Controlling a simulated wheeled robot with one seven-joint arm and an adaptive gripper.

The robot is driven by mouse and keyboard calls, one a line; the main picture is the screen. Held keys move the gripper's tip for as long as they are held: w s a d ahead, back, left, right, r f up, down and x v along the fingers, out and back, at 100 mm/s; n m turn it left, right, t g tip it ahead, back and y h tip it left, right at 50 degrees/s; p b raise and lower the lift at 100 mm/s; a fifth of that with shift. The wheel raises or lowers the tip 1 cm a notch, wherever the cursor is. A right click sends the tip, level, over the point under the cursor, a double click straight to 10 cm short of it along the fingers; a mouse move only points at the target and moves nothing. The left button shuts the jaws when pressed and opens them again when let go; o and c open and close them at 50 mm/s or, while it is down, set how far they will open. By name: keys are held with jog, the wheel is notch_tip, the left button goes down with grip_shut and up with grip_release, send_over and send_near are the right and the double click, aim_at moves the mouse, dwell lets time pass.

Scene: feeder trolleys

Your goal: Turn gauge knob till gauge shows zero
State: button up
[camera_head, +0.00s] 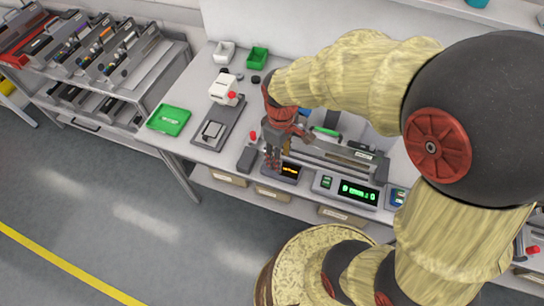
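My gripper (273,165) points down over the workbench, beside a dark box with a small orange-lit display (290,170). Its fingertips are small and partly merge with the dark box, so I cannot tell whether they are open or shut. A grey box with a green-lit display (358,192) sits to the right along the bench's front edge. I cannot read either display, nor tell for sure which one is the gauge. No knob can be made out; my gripper and wrist cover part of that area.
A green tray (169,120) and a white device with a red knob-like part (224,89) stand at the left of the bench. A long grey feeder (335,160) lies behind the displays. A trolley (171,64) with several feeders stands at the left. The floor (120,215) in front is clear.

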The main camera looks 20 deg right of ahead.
jog(key=w+f+n, duration=0.1)
jog(key=w+n, duration=0.1)
jog(key=w+f+n, duration=0.1)
jog(key=w+n, duration=0.1)
jog(key=n, duration=0.1)
jog(key=w+f+n, duration=0.1)
jog(key=w+n, duration=0.1)
jog(key=n, duration=0.1)
jog(key=shift+a+f, duration=0.35)
jog(key=shift+f, duration=0.05)
jog(key=n, duration=0.2)
jog(key=shift+w+n+t, duration=0.1)
jog(key=shift+n+t, duration=0.2)
jog(key=shift+n, duration=0.1)
notch_tip(320, 180, down, 8)
jog(key=shift+r+b, duration=0.15)
jog(key=shift+b, duration=0.6)
jog(key=shift+c, duration=1)
jog(key=c, duration=0.8)
grip_shut()
